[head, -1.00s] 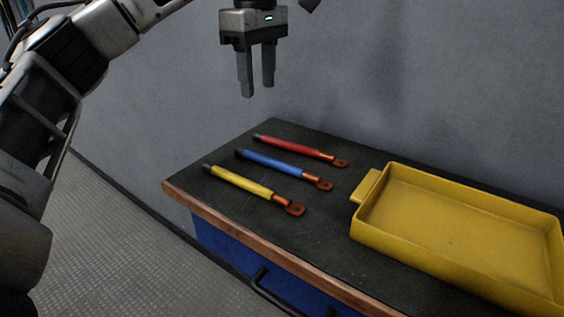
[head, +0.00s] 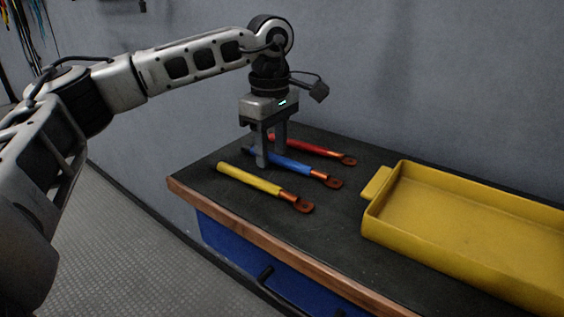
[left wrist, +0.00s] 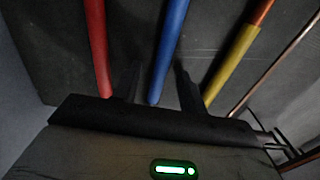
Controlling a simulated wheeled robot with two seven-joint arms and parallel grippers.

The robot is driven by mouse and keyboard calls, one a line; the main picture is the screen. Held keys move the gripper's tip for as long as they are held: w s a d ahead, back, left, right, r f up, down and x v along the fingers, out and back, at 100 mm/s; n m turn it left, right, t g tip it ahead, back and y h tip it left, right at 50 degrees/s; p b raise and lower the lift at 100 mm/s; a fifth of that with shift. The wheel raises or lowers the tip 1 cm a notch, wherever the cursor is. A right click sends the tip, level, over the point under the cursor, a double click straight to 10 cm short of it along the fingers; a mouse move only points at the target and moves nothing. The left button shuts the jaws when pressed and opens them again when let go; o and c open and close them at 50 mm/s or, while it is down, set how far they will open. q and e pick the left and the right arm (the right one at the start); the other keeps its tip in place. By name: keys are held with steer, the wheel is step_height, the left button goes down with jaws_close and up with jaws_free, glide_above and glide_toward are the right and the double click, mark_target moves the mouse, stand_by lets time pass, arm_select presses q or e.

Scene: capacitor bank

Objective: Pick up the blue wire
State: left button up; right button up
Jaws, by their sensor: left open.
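The blue wire (head: 299,168) lies on the dark bench top between the red wire (head: 312,148) and the yellow wire (head: 250,180). Its copper lug points to the lower right. My left gripper (head: 270,160) is open, pointing down over the left part of the blue wire. In the left wrist view the blue wire (left wrist: 170,45) runs between the two fingers (left wrist: 160,85), with the red wire (left wrist: 95,45) outside to the left and the yellow wire (left wrist: 232,60) to the right. I cannot tell whether the fingers touch the bench. My right gripper is not in view.
A yellow tray (head: 378,222) with a handle stands on the bench to the right of the wires. The bench has a wooden front edge (head: 270,250) and a blue drawer front below. A grey wall rises behind. The bench top around the wires is otherwise clear.

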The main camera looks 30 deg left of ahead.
arm_select(q)
jaws_close()
steer(key=shift+r, duration=0.15)
